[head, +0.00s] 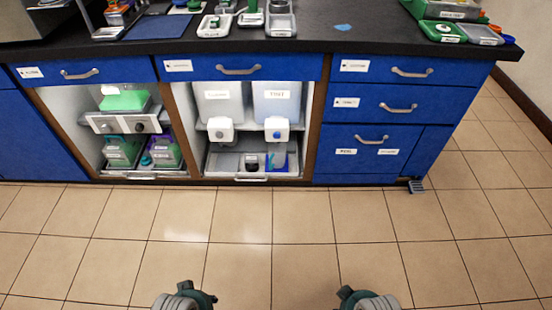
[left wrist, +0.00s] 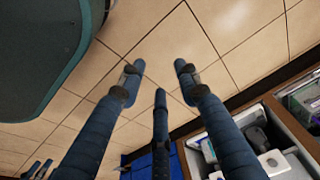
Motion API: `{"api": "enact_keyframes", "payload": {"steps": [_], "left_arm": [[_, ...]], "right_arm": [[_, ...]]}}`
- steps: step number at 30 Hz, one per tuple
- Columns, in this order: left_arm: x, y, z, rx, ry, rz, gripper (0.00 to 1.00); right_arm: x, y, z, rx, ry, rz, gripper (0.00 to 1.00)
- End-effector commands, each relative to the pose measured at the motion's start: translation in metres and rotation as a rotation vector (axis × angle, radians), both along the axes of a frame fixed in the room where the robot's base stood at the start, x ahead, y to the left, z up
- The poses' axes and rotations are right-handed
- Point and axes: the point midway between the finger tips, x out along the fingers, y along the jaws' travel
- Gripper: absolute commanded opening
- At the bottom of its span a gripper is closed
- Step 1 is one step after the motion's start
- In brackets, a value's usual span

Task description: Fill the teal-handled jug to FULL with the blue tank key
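Two tanks stand in the middle bay in the head view. The left tank (head: 219,105) has a white tap (head: 221,130) with a grey centre. The right tank (head: 276,103) has a white tap with a blue key (head: 277,135). Parts of both my arms show at the head view's bottom edge; the right fingers are not clear.
Below the taps, a pull-out tray (head: 252,179) holds a clear container, a dark item and a blue item (head: 277,161). Drawers (head: 372,105) stand at right. Tiled floor (head: 270,240) before the cabinets is clear.

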Motion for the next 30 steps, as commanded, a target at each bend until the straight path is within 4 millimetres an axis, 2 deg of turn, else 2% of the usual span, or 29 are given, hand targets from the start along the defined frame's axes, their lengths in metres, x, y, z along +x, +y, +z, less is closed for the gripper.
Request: {"api": "enact_keyframes", "payload": {"steps": [1,4,30], "left_arm": [[0.0,0.0,-0.0001,0.0,0.0,0.0,0.18],[0.0,-0.0001,-0.0002,0.0,0.0,0.0,0.0],[-0.0001,-0.0003,-0.0005,0.0,0.0,0.0,0.0]], "right_arm": [[0.0,0.0001,-0.0001,0.0,0.0,0.0,0.33],[-0.0001,0.0002,-0.0002,0.0,0.0,0.0,0.33],[-0.0003,0.0005,-0.0007,0.001,0.0,0.0,0.33]]}}
